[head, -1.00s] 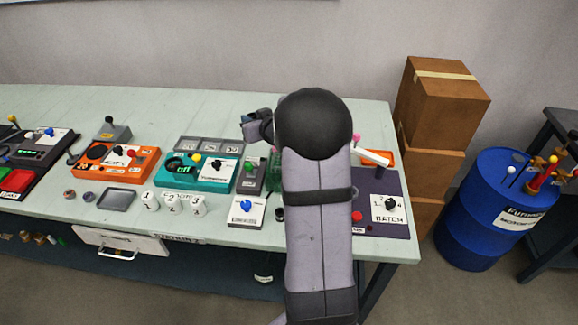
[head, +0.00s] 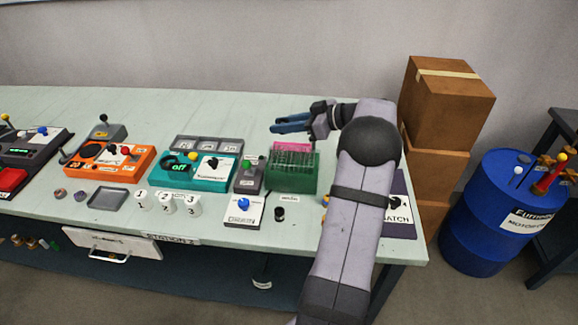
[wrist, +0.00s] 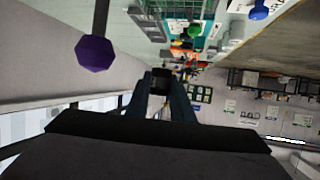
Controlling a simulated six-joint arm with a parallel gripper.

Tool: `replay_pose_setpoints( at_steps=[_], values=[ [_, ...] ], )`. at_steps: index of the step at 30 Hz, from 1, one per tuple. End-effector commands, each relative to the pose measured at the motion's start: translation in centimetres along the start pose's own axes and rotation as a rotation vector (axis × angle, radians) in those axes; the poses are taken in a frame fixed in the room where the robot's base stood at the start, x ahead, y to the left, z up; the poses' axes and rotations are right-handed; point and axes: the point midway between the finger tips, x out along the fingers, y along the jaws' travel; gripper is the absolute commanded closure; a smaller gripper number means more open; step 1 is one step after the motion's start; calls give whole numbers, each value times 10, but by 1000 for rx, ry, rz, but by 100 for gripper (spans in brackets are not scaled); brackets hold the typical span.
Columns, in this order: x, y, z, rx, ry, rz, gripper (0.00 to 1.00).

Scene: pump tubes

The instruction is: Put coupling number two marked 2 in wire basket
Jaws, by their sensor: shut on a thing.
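My gripper (head: 274,129) is above the back part of the bench, its blue fingers pointing left. In the wrist view the fingers (wrist: 160,88) are shut on a small dark cylindrical piece (wrist: 161,80); no number can be read on it. The green wire basket (head: 291,180) stands on the bench below and slightly right of the fingertips, and its mesh shows at the top of the wrist view (wrist: 148,24). Three white cylinders marked 1, 2 and 3 stand near the front edge; the one marked 2 (head: 165,201) is in the middle.
A black knob (head: 280,213) and a switch box with a blue knob (head: 242,208) are in front. A teal box (head: 190,172) stands left. A purple knob (wrist: 95,53) is near in the wrist view.

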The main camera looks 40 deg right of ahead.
Motion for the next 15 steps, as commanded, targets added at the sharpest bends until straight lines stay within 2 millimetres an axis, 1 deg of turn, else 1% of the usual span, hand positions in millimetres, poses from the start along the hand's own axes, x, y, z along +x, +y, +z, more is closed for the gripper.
replay_pose_setpoints(
  at_steps=[1, 3, 7, 11, 15],
  values=[
    [-4, 2, 6, -1, 1, -1, 100],
    [-9, 4, 9, -3, 2, -3, 100],
    [-12, 4, 12, -4, 2, -6, 100],
    [-9, 4, 18, -1, 2, -7, 100],
    [-1, 4, 36, 2, 1, -7, 100]
  ],
)
